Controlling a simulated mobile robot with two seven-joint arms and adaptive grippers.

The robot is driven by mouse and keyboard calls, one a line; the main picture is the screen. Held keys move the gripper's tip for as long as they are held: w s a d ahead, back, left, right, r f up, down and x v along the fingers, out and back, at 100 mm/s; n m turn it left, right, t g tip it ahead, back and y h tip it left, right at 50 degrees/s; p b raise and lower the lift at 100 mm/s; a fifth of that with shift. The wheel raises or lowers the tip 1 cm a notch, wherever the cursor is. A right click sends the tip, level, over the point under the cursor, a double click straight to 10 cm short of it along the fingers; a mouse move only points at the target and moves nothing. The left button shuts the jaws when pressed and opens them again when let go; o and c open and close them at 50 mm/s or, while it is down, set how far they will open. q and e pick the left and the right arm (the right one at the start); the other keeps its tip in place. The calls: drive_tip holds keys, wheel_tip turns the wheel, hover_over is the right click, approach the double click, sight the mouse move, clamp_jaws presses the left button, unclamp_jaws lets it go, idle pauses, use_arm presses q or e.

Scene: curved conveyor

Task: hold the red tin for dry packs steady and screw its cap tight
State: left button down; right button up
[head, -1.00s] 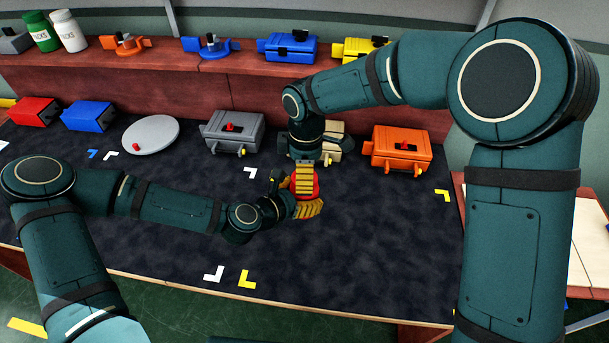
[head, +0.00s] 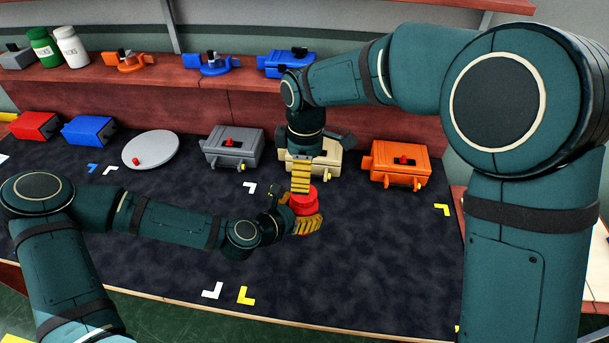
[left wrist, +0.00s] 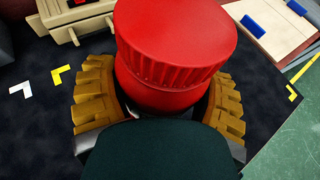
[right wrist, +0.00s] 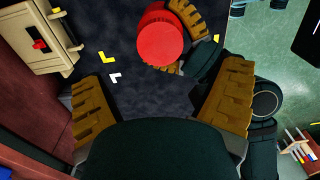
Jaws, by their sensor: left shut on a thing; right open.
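The red tin (head: 304,203) stands over the dark mat, with its wide ribbed red cap (left wrist: 176,35) sitting on top. In the left wrist view the tin's body (left wrist: 165,95) shows below the cap. My left gripper (head: 306,222) is shut on the tin's body from the side, one finger on each side. My right gripper (head: 302,190) points down just above the cap. In the right wrist view its fingers are wide apart and empty, and the cap's flat round top (right wrist: 160,40) lies apart from them. The tin's base is hidden.
Behind the tin stand a beige box (head: 312,160), a grey box (head: 232,147) and an orange box (head: 396,164). A round grey plate (head: 151,149) lies further left. A shelf (head: 168,75) with several items runs along the back. The front of the mat (head: 350,275) is clear.

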sight(303, 210)
drive_tip(key=shift+r, duration=0.25)
drive_tip(key=shift+f, duration=4.05)
drive_tip(key=shift+c, duration=0.2)
drive_tip(key=c, duration=1.3)
drive_tip(key=o, duration=1.3)
drive_tip(key=shift+r, duration=0.15)
